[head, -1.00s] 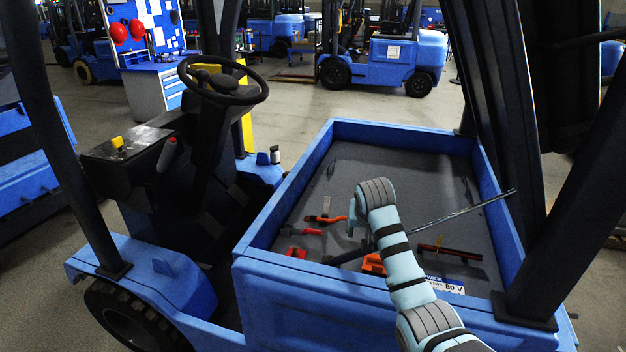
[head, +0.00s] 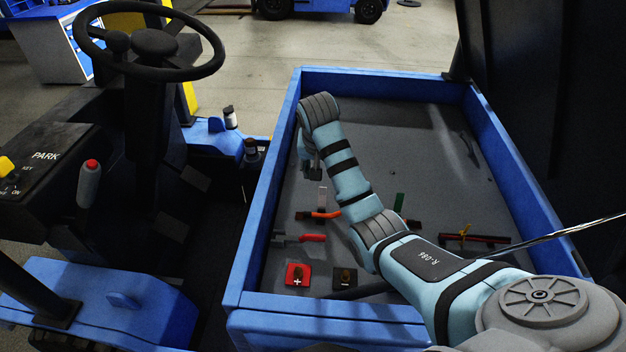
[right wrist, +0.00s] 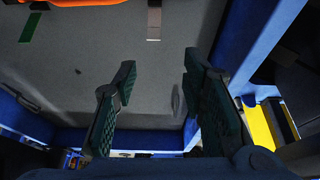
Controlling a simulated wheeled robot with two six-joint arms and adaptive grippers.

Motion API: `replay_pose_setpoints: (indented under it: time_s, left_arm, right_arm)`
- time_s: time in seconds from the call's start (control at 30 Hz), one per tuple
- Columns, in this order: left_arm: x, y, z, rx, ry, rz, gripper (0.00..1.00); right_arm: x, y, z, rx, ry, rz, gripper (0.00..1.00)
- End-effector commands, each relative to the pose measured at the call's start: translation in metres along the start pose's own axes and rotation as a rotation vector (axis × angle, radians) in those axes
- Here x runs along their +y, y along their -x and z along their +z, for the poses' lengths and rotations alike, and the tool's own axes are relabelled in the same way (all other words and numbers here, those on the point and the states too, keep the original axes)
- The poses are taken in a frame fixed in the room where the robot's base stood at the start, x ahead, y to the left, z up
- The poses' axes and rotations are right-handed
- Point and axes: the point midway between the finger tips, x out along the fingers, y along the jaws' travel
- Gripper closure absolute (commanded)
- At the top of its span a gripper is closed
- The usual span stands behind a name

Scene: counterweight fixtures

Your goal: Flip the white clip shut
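The white clip (head: 322,197) is a small pale, narrow strip at the left of the grey tray bed, just behind an orange-red handle (head: 320,215). It looks raised, but its exact angle is hard to tell. In the right wrist view a pale strip, apparently the clip (right wrist: 154,22), shows at the top middle, beyond my fingers. My right gripper (head: 309,168) hangs above and behind the clip, near the blue left wall, apart from it. In the right wrist view its two dark green-padded fingers (right wrist: 158,78) are apart with nothing between them. My left gripper is not in view.
A green clip (head: 399,202) stands right of the white one, partly behind my right arm. A red plus-marked terminal (head: 298,275) and a dark minus-marked one (head: 345,278) lie nearer. Blue walls (head: 233,255) surround the bed. The far bed is mostly clear. A steering wheel (head: 150,40) stands left.

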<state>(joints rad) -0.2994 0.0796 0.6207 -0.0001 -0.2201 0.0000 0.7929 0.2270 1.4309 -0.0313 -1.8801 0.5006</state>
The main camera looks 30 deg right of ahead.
Motion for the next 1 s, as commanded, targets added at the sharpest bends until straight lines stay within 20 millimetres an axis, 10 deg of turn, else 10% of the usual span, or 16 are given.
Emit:
replay_pose_setpoints:
  time_s: [0.4, 0.77, 1.0]
  left_arm:
    - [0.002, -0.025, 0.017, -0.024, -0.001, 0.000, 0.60]
    - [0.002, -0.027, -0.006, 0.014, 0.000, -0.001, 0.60]
    - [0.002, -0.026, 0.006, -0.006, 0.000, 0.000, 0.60]
  right_arm:
    - [-0.006, -0.116, -0.004, -0.010, 0.001, 0.006, 0.62]
    - [-0.005, -0.124, -0.005, -0.008, 0.001, 0.006, 0.62]
    - [-0.005, -0.124, -0.005, -0.009, 0.001, 0.007, 0.98]
